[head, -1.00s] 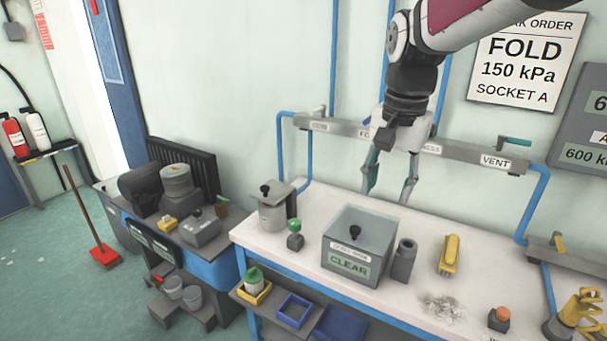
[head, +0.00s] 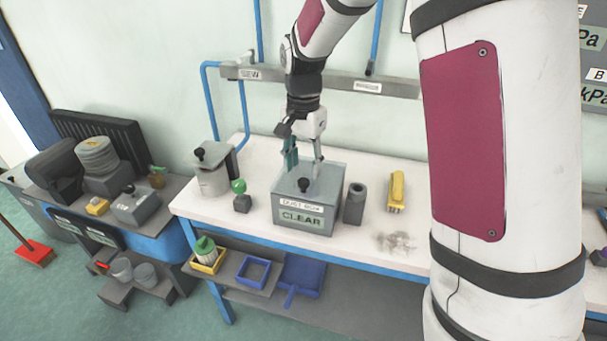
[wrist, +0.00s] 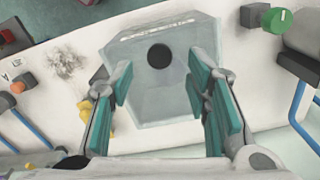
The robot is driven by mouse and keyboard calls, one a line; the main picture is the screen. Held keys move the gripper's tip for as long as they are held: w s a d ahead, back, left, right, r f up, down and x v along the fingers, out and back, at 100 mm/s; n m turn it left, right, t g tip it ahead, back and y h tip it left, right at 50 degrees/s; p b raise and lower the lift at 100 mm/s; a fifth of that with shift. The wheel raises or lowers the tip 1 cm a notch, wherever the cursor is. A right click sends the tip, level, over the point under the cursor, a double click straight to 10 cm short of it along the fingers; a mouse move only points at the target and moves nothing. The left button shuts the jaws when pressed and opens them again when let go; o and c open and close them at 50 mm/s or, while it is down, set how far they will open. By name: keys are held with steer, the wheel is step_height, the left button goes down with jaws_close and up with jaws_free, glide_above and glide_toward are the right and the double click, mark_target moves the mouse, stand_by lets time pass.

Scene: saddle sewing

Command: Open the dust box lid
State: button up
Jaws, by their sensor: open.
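The dust box (head: 303,228) is a grey box on the white workbench, with labels on its front reading DUST BOX and CLEAR. Its lid (head: 325,184) lies flat and closed on top, with a black round knob (head: 304,185) near the middle. My gripper (head: 304,173) is over the lid, pointing down, close to the knob. In the wrist view the knob (wrist: 160,56) shows ahead of and between the two teal-padded fingers, which are spread apart with nothing between the pads. I cannot tell the exact height of the fingertips above the lid.
A dark grey cylinder (head: 354,204) stands close to the box's right side. A green-knobbed switch (head: 240,196) and a grey canister (head: 211,172) are to its left. A yellow brush-like tool (head: 397,192) and grey scraps (head: 396,242) lie to the right. A pipe rail (head: 330,82) runs behind.

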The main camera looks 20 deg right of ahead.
mark_target(303, 181)
steer(key=shift+f, duration=1.9)
steer(key=shift+c, duration=0.5)
jaws_close()
